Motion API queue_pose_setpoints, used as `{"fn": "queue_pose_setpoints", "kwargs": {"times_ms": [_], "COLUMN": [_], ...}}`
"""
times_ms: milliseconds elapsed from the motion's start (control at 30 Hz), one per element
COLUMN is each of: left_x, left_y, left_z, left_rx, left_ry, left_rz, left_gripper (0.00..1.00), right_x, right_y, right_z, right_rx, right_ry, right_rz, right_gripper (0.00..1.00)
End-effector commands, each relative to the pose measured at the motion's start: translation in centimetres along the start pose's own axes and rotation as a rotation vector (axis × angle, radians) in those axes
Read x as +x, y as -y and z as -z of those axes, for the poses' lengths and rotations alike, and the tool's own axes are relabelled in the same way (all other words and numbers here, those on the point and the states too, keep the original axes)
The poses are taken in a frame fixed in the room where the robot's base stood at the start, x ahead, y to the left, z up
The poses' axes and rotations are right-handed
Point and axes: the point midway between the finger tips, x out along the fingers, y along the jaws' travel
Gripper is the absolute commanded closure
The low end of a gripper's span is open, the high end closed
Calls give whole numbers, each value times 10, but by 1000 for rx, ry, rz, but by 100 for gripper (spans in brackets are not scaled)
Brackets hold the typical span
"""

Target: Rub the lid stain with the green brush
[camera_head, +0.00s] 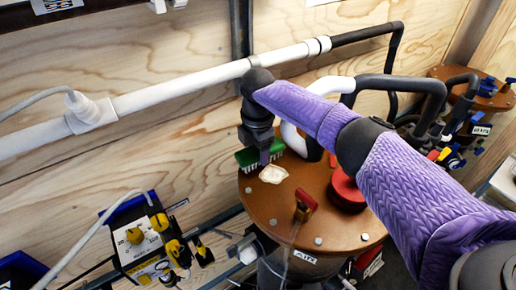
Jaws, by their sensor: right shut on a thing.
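The stain (273,174) is a pale patch on the orange-brown round lid (321,222), near the lid's far left edge. My right gripper (266,156) points down over the far left of the lid and is shut on the green brush (248,157). The brush is just behind the stain in the picture, with its ends showing on both sides of the gripper. I cannot tell whether its bristles touch the lid. My left gripper is not in view.
A red knob (346,188) and a red-handled valve (305,204) stand on the lid. Pipes run behind it. A second lidded vessel (456,82) is at the far right. A yellow and black device (142,240) is at the lower left.

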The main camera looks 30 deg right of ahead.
Motion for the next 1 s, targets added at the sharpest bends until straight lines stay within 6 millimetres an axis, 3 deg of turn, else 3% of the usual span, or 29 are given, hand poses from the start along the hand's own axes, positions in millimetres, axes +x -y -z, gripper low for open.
{"fn": "queue_pose_setpoints", "kwargs": {"times_ms": [1000], "left_x": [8], "left_y": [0], "left_z": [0], "left_rx": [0], "left_ry": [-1], "left_rz": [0], "left_gripper": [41], "right_x": [18], "right_y": [1], "right_z": [0], "right_rx": [0], "right_ry": [0], "right_rz": [1], "right_gripper": [86]}}
